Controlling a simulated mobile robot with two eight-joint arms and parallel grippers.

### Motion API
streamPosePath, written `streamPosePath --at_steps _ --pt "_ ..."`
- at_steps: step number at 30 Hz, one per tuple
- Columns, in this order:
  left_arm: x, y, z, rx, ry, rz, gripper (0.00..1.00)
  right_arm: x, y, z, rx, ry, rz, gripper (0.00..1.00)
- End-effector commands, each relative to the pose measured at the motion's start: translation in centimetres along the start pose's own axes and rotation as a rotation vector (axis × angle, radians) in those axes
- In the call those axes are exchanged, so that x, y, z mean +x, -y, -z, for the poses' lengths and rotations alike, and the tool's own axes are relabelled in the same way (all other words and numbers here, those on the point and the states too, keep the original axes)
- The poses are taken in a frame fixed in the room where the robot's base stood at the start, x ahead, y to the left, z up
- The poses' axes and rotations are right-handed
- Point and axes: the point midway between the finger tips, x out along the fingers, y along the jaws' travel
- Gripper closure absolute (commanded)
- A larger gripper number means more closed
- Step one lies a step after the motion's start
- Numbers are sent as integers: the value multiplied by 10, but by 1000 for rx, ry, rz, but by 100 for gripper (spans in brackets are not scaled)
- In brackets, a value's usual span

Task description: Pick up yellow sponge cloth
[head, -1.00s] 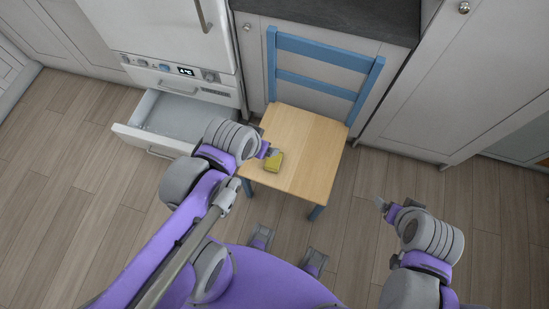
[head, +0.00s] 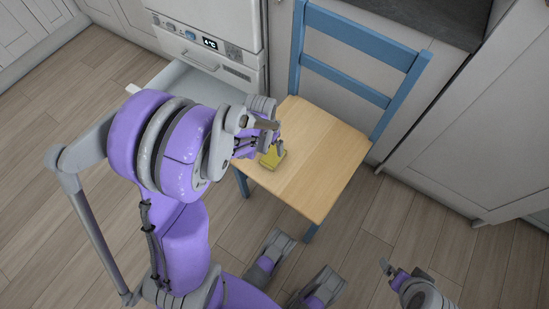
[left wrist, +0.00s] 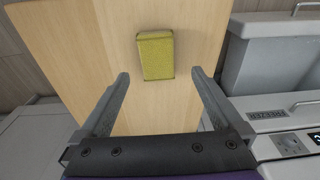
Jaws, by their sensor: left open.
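The yellow sponge cloth (head: 272,156) lies on the wooden seat of the blue-backed chair (head: 318,170), near the seat's left edge. In the left wrist view the cloth (left wrist: 156,55) lies flat, ahead of and between my left fingertips, with a gap to them. My left gripper (left wrist: 160,80) is open and empty, above the seat. In the head view my left gripper (head: 277,135) is right beside the cloth, and the arm hides part of the area. My right gripper (head: 386,268) is over the floor at lower right, far from the cloth; its jaw state is unclear.
An open white drawer (head: 193,82) juts out left of the chair under the white appliance (head: 205,40). The blue chair back (head: 360,50) rises behind the seat. Cabinets (head: 470,130) stand at right. The seat's right part is clear.

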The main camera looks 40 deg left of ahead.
Motion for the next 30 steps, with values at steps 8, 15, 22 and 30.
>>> streamPosePath --at_steps 8,15,22,30 --pt "41 -1 1 0 -1 0 0 17 0 -4 0 5 0 0" --pt "56 -3 3 1 -1 1 0 24 0 -6 0 7 0 0" --pt "90 -6 7 1 -1 1 0 39 0 -10 0 10 0 0" --pt "95 -6 7 0 -1 1 0 39 0 -10 0 11 0 0"
